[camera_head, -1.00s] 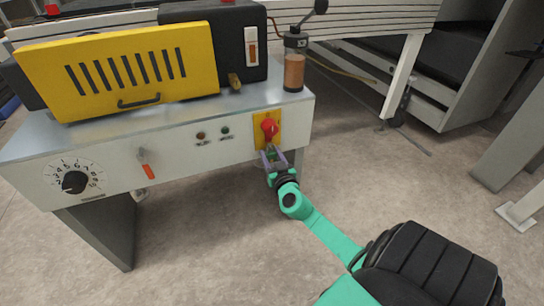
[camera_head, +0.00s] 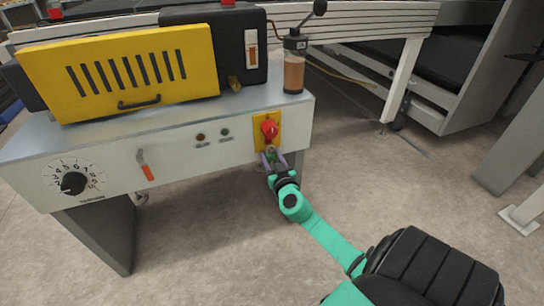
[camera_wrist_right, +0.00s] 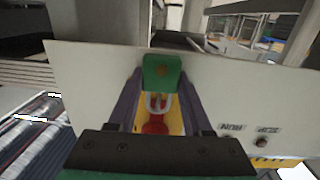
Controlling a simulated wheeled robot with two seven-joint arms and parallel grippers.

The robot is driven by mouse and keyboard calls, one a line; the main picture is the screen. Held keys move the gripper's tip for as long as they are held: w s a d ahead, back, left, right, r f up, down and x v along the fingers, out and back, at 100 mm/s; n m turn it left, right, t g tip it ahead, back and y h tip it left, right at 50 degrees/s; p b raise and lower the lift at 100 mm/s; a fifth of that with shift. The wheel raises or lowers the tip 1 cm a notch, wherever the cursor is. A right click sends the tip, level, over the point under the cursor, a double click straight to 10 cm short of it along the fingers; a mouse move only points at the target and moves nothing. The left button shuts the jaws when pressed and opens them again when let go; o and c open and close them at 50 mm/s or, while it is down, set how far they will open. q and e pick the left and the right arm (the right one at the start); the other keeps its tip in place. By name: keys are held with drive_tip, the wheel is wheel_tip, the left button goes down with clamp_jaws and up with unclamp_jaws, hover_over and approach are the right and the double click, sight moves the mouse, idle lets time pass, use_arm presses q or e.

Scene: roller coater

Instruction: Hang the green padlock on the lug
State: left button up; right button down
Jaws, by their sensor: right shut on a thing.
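The green padlock (camera_wrist_right: 162,72) is between the two purple-grey fingers of my right gripper (camera_wrist_right: 163,88), which are shut on its body. Its silver shackle (camera_wrist_right: 158,103) points towards the red switch knob (camera_wrist_right: 155,124) on the yellow plate. In the head view my right gripper (camera_head: 272,160) is at the machine's front panel, just below the red switch knob (camera_head: 269,129) and the yellow plate (camera_head: 259,142). The lug is not clearly distinguishable; I cannot tell whether the shackle is around it. My left gripper is not in view.
The machine's front panel (camera_head: 110,165) carries a dial (camera_head: 73,183), a red-tipped lever (camera_head: 146,168) and two small buttons. A yellow cover (camera_head: 120,70) and a brown-filled container (camera_head: 293,70) are on top. Open floor lies right of my arm.

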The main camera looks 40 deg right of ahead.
drive_tip(key=shift+w+d+r, duration=0.1)
drive_tip(key=shift+d+r, duration=0.1)
drive_tip(key=shift+d, duration=0.05)
drive_tip(key=shift+c, duration=1.2)
unclamp_jaws()
drive_tip(key=shift+a, duration=0.1)
drive_tip(key=shift+a+f, duration=0.15)
drive_tip(key=shift+f, duration=0.05)
drive_tip(key=shift+s+a+f, duration=0.25)
drive_tip(key=shift+s, duration=0.2)
drive_tip(key=shift+s+a+f, duration=0.25)
drive_tip(key=shift+s, duration=0.2)
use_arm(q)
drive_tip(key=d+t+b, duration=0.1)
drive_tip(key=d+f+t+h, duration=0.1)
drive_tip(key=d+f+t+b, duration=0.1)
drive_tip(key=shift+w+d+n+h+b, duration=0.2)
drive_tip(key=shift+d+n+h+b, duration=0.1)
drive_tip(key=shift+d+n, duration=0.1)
use_arm(e)
drive_tip(key=r+v, duration=0.1)
drive_tip(key=v, duration=1.1)
drive_tip(key=shift+s, duration=0.45)
